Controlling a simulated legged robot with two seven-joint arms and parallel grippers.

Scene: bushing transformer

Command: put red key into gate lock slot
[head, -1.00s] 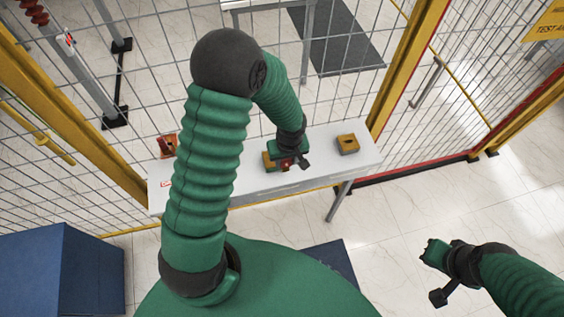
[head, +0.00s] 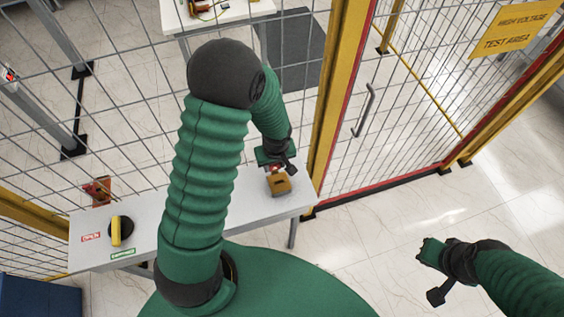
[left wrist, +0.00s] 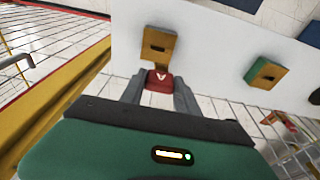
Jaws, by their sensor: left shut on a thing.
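My left gripper (head: 273,168) is shut on the red key (left wrist: 158,83), which shows between its fingers in the left wrist view. In the head view it hangs at the far side of a yellow lock block (head: 279,184) near the table's right end. This block, with a dark slot, is just ahead of the key in the left wrist view (left wrist: 158,45); the key looks outside the slot. A second yellow block with a green face (left wrist: 266,73) stands further along the table; my arm hides it in the head view. My right gripper (head: 425,250) is away from the table; its fingers are unclear.
The narrow white table (head: 145,207) stands along the mesh fence. It carries a yellow-handled rotary switch (head: 115,231). A red bracket (head: 98,191) is on the fence. A yellow gate post (head: 336,85) rises near the table's right end.

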